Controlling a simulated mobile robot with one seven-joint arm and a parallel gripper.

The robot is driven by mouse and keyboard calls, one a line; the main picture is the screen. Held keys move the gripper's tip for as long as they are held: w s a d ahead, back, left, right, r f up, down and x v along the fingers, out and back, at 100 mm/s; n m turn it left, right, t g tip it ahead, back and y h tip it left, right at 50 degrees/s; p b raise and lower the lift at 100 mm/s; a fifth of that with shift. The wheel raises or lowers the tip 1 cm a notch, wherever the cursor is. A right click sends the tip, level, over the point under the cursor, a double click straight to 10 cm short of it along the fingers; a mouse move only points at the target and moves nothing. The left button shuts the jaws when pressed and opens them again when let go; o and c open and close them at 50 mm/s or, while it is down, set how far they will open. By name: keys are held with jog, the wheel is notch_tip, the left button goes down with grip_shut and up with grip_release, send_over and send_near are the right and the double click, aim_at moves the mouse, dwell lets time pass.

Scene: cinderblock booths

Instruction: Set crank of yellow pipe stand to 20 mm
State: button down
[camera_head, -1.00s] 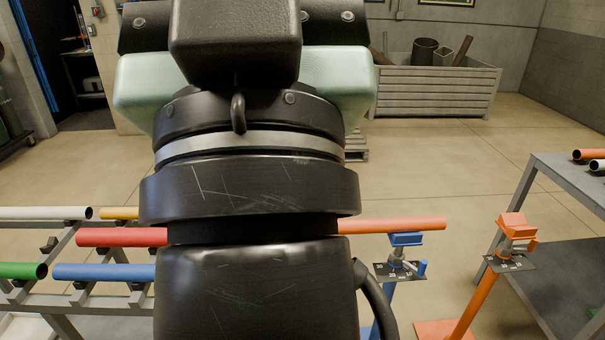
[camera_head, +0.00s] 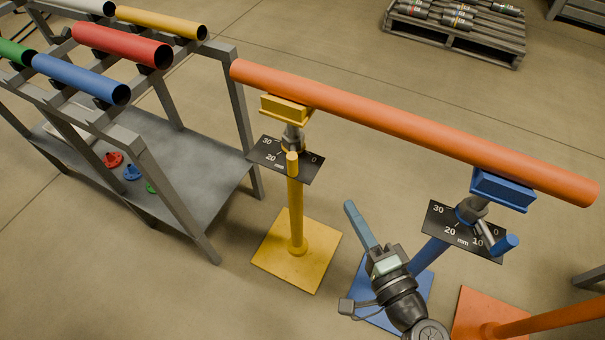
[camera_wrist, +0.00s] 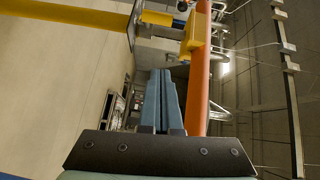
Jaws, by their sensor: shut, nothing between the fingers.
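The yellow pipe stand (camera_head: 295,215) stands upright left of centre. Its black dial plate (camera_head: 270,152) shows 30, 20 and 0. Its yellow-tipped crank (camera_head: 292,160) points toward the front, over where the 10 mark would be, which I cannot see. Its yellow cradle (camera_head: 286,108) is under the left end of an orange pipe (camera_head: 410,125). My gripper (camera_head: 350,206) is shut and empty, right of the yellow post and apart from it. In the wrist view, the closed fingers (camera_wrist: 160,74) point toward the pipe side, with the stand (camera_wrist: 70,14) at upper left; the crank is unclear there.
A blue stand (camera_head: 505,190) carries the pipe's right end; its base is behind my arm. An orange stand (camera_head: 560,316) is at lower right. A grey rack (camera_head: 205,200) with several coloured pipes stands left. Open floor lies behind the pipe.

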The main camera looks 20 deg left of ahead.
jog(key=shift+m+t, duration=0.3)
jog(key=shift+m, duration=0.2)
jog(key=w+a, duration=0.2)
jog(key=a, duration=0.2)
jog(key=w+a+f, duration=0.1)
jog(key=a, duration=0.2)
jog(key=w+a+f, duration=0.1)
jog(key=w+a, duration=0.1)
jog(key=a, duration=0.2)
jog(key=shift+w+a, duration=0.3)
jog(key=shift+s+b, duration=0.1)
jog(key=shift+b, duration=0.25)
jog(key=shift+s+a+m+t+h, duration=0.25)
jog(key=shift+a+m+t+h, duration=0.05)
jog(key=shift+a+m+t, duration=0.1)
